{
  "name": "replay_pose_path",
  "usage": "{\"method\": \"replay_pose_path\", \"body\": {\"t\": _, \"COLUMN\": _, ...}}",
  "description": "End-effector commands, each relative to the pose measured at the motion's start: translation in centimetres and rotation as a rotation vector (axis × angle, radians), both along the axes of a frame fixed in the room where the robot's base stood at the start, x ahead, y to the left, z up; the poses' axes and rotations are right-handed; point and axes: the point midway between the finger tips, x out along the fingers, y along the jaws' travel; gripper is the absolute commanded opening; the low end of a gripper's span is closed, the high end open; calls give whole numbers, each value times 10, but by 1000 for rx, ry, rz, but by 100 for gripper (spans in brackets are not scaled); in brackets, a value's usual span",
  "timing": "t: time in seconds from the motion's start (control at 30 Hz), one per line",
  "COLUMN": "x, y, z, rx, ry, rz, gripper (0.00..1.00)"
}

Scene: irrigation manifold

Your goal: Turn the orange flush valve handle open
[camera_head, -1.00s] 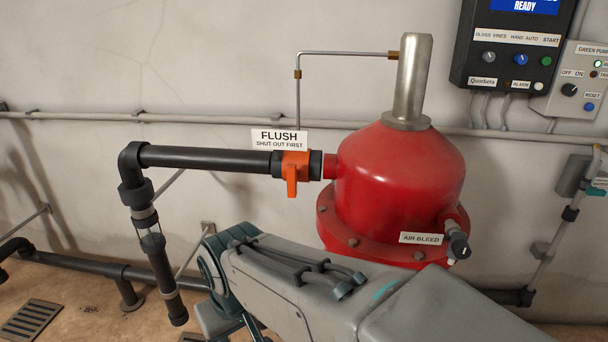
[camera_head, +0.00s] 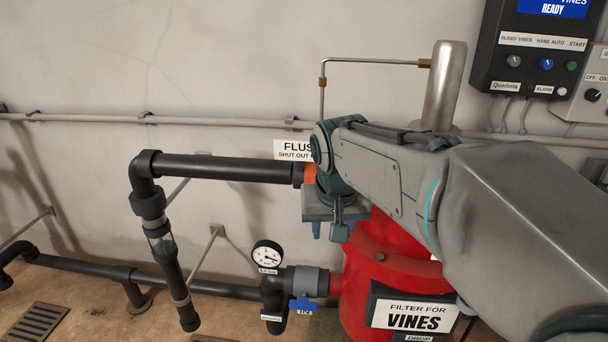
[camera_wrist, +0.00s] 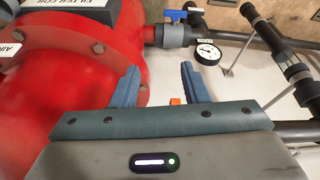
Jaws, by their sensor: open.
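The orange flush valve (camera_head: 309,174) sits on the dark horizontal pipe by the red filter. In the head view only a sliver of orange shows; my arm hides its handle. My gripper (camera_head: 327,230) is in front of the valve, its blue fingertips pointing down. In the wrist view my gripper (camera_wrist: 158,76) is open, with its two blue fingers apart. A small piece of the orange valve (camera_wrist: 175,101) shows between the fingers, nearer the right one. I cannot tell whether anything touches it, nor which way the handle points.
The red filter body (camera_head: 390,285) stands close beside my gripper. A pressure gauge (camera_head: 267,256) and a blue-handled valve (camera_head: 303,305) are below. The flush pipe (camera_head: 220,168) runs left. A control box (camera_head: 530,50) hangs at upper right.

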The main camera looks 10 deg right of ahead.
Motion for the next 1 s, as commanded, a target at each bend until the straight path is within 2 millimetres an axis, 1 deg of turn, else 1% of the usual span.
{"method": "replay_pose_path", "body": {"t": 0.03, "x": 22, "y": 2, "z": 23, "rx": -3, "ry": -10, "rz": -21, "gripper": 41}}
{"method": "replay_pose_path", "body": {"t": 0.1, "x": 47, "y": 3, "z": 45, "rx": -5, "ry": -27, "rz": -59, "gripper": 41}}
{"method": "replay_pose_path", "body": {"t": 0.2, "x": 76, "y": 6, "z": 69, "rx": -5, "ry": -49, "rz": -101, "gripper": 41}}
{"method": "replay_pose_path", "body": {"t": 0.3, "x": 95, "y": 8, "z": 84, "rx": -7, "ry": -66, "rz": -130, "gripper": 41}}
{"method": "replay_pose_path", "body": {"t": 0.43, "x": 107, "y": 9, "z": 92, "rx": -5, "ry": -74, "rz": -152, "gripper": 41}}
{"method": "replay_pose_path", "body": {"t": 0.53, "x": 112, "y": 9, "z": 88, "rx": -5, "ry": -77, "rz": -157, "gripper": 41}}
{"method": "replay_pose_path", "body": {"t": 0.67, "x": 118, "y": 6, "z": 69, "rx": -5, "ry": -74, "rz": -158, "gripper": 41}}
{"method": "replay_pose_path", "body": {"t": 1.0, "x": 144, "y": -3, "z": 3, "rx": -6, "ry": -73, "rz": -158, "gripper": 41}}
